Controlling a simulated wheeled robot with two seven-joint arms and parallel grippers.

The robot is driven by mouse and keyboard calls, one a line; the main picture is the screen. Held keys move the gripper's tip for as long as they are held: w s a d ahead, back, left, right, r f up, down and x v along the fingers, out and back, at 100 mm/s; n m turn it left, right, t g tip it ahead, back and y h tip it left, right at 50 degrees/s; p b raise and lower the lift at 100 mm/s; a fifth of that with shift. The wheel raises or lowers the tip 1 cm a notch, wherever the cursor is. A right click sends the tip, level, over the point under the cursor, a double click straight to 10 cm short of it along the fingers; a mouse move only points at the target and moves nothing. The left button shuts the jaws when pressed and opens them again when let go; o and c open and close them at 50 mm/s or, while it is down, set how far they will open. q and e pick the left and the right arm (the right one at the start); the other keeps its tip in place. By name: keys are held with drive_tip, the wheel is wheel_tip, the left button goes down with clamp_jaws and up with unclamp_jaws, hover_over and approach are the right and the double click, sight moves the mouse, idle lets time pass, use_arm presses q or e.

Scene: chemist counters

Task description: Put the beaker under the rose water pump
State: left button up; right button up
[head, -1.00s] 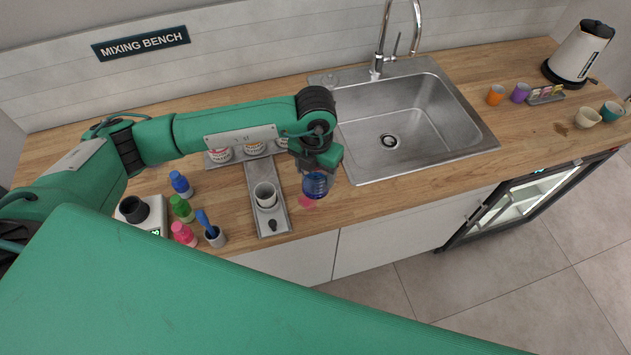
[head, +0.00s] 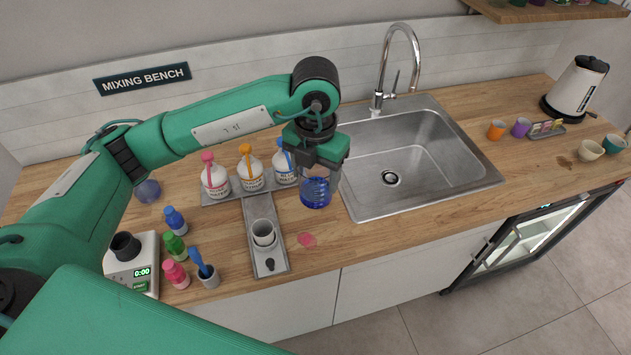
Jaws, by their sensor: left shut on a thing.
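A clear blue-tinted vessel (head: 316,191), which looks like the beaker, is in my left gripper (head: 317,166) in the head view. The gripper is shut on its top and hides its rim. It is over the counter between the pump bottles and the sink; I cannot tell whether it touches the wood. The pink-topped pump bottle (head: 215,182), apparently the rose water, stands leftmost in a row of three on a grey base. An orange-topped bottle (head: 251,175) and a blue-topped one (head: 284,168) stand to its right. My right gripper is out of view.
A grey tray (head: 278,250) holding a pale cup (head: 263,233) runs forward from the bottles. A pink spot (head: 307,240) lies beside it. The sink (head: 400,165) is at right.

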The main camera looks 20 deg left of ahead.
sight(301, 184)
use_arm(q)
drive_tip(key=shift+r, duration=0.5)
drive_tip(key=m, duration=0.2)
drive_tip(key=a+f+m, duration=0.1)
drive_tip(key=m, duration=0.1)
drive_tip(key=shift+s+f, duration=0.1)
drive_tip(key=shift+s, duration=0.1)
drive_tip(key=m, duration=0.2)
drive_tip(key=f+m, duration=0.1)
drive_tip(key=m, duration=0.1)
drive_tip(key=shift+s+a+f, duration=0.15)
drive_tip(key=shift+s+a, duration=0.05)
drive_tip(key=shift+a, duration=0.2)
drive_tip(key=m, duration=0.1)
drive_tip(key=f+m, duration=0.1)
drive_tip(key=m, duration=0.2)
drive_tip(key=shift+s+a+f, duration=0.15)
drive_tip(key=shift+s+a, duration=0.1)
drive_tip(key=shift+a, duration=0.15)
drive_tip(key=s+a+f+m, duration=0.1)
drive_tip(key=a+f+m, duration=0.1)
drive_tip(key=m, duration=0.8)
drive_tip(key=s+a+f+m, duration=0.2)
drive_tip(key=f+m, duration=0.1)
drive_tip(key=m, duration=0.8)
drive_tip(key=shift+f+m, duration=0.3)
drive_tip(key=shift+f, duration=0.05)
drive_tip(key=shift+a, duration=0.1)
